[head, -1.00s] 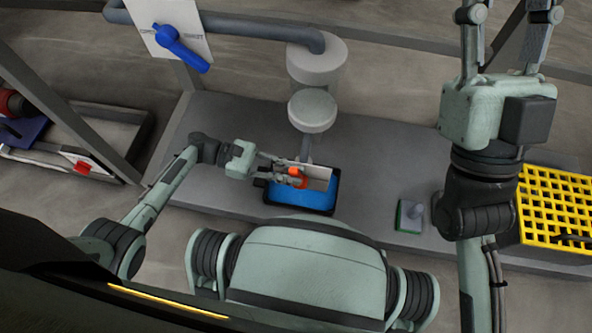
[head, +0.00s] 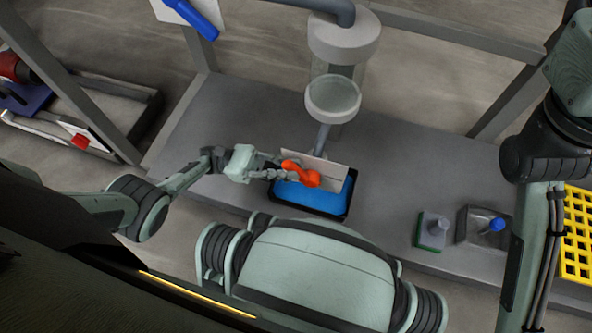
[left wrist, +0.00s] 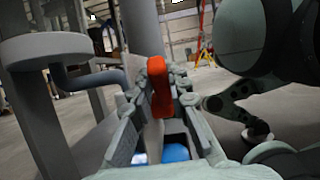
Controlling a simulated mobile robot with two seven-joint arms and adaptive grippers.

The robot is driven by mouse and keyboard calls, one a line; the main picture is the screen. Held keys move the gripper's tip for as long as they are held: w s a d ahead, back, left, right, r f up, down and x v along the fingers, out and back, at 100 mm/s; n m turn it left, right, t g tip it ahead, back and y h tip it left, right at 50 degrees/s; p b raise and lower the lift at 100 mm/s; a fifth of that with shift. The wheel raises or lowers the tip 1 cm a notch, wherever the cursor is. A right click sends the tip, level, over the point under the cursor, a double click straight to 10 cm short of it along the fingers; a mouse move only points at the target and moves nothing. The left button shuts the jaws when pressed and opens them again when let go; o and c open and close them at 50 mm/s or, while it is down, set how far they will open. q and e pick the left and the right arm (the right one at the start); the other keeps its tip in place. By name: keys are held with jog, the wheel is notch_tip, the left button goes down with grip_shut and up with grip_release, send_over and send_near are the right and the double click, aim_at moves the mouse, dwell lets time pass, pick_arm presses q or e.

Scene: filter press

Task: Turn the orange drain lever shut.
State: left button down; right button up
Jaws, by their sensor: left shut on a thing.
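The orange drain lever (head: 301,173) sits on a pale plate (head: 335,172) at the foot of a thin pipe, above a tray of blue liquid (head: 310,195). My left gripper (head: 277,170) reaches it from the left and is shut on its near end. In the left wrist view the orange lever (left wrist: 160,88) stands upright between the fingers of my left gripper (left wrist: 160,100). The fingers hide part of it. My right arm stands at the right edge of the head view, and its fingers are out of frame.
A clear-walled vessel (head: 333,98) stands behind the lever. A scraper-like block with a green edge (head: 433,231) and a grey dish with a blue knob (head: 484,226) lie to the right, beside a yellow grid (head: 577,235). A blue handle (head: 197,15) is at the upper left.

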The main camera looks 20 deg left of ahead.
pick_arm(q)
jog(key=shift+h, duration=0.3)
jog(key=c, duration=1.4)
grip_release()
jog(key=shift+c, duration=0.2)
jog(key=shift+r, duration=4.95)
jog(key=shift+s, duration=0.15)
